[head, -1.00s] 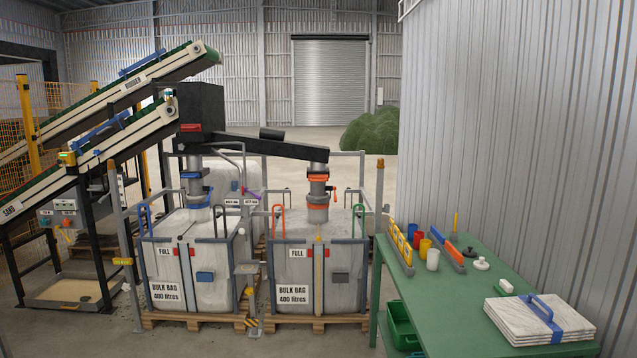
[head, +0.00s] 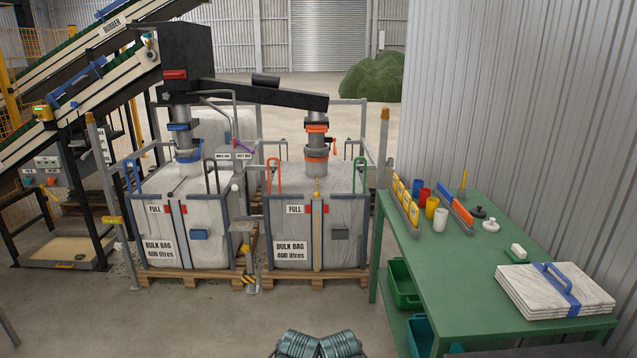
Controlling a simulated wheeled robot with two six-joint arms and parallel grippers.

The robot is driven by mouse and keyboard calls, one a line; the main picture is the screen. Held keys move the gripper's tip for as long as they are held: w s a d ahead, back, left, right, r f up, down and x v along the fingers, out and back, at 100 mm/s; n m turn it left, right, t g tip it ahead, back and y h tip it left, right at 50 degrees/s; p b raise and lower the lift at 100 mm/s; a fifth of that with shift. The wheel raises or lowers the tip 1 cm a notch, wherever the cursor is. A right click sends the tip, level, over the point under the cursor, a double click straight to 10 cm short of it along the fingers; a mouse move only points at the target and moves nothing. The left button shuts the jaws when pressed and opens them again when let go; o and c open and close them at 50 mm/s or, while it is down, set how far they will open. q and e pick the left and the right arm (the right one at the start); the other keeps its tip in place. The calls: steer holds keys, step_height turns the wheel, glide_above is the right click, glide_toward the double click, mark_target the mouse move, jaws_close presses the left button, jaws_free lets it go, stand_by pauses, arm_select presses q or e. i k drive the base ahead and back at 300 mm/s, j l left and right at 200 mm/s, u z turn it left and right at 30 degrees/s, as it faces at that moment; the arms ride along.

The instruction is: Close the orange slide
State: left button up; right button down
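The orange slide (head: 317,127) is a band on the grey spout that hangs from the right end of the black overhead chute. A small dark and orange part sticks out at its right side. Below it an orange collar (head: 316,154) sits around the spout, just above the right bulk bag (head: 342,208). Whether the slide is open or shut is too small to tell. A matching blue slide (head: 179,127) is on the left spout, above the left bulk bag (head: 150,209).
A green table (head: 440,268) with cups, racks and a stack of white sheets (head: 555,302) stands at the right. Sloping conveyors (head: 85,92) stand at the left. A post (head: 383,150) rises beside the right bag. The floor before the bags is clear.

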mark_target(309, 129)
steer(key=i+l, duration=0.1)
steer(key=i, duration=4.1)
steer(key=j+u, duration=0.05)
steer(key=j, duration=0.05)
